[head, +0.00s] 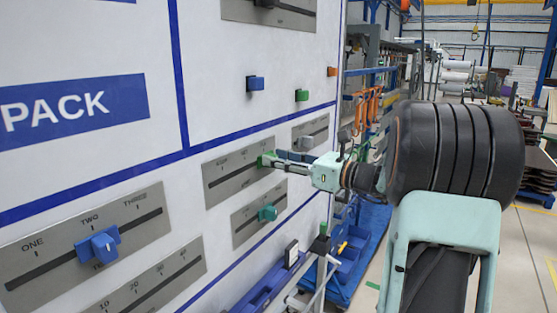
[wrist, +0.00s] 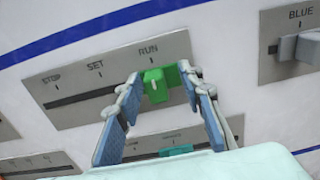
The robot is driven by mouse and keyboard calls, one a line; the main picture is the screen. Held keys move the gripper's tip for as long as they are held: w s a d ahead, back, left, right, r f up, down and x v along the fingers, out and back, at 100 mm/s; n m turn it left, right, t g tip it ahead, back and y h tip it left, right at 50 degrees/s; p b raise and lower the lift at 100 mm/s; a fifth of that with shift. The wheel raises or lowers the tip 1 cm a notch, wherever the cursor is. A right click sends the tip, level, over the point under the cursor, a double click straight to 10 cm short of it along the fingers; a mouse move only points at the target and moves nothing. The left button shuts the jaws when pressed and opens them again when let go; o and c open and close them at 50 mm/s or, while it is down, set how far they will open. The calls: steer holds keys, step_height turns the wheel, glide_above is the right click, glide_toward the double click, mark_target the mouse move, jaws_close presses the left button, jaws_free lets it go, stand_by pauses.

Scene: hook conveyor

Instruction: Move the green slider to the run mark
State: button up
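The green slider (wrist: 156,86) sits in the slot of a grey plate marked STOP, SET and RUN, in the wrist view. It is just below the RUN mark (wrist: 148,50), close to the slot's right part. It also shows in the head view (head: 266,159), at my gripper's tip. My gripper (wrist: 161,76) has its two blue-padded fingers spread, one on each side of the slider. The right fingertip overlaps the green; whether either finger touches it I cannot tell. In the head view my gripper (head: 284,160) reaches in from the right.
A grey slider on a plate marked BLUE (wrist: 295,46) is to the right. A teal slider (head: 267,213) sits on the plate below. A blue slider (head: 98,245) is at lower left. Blue and green knobs are above, on the white panel.

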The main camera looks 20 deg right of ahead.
steer(key=shift+s, duration=0.15)
steer(key=v, duration=1.1)
steer(key=shift+s+d, duration=0.2)
steer(key=shift+s, duration=0.15)
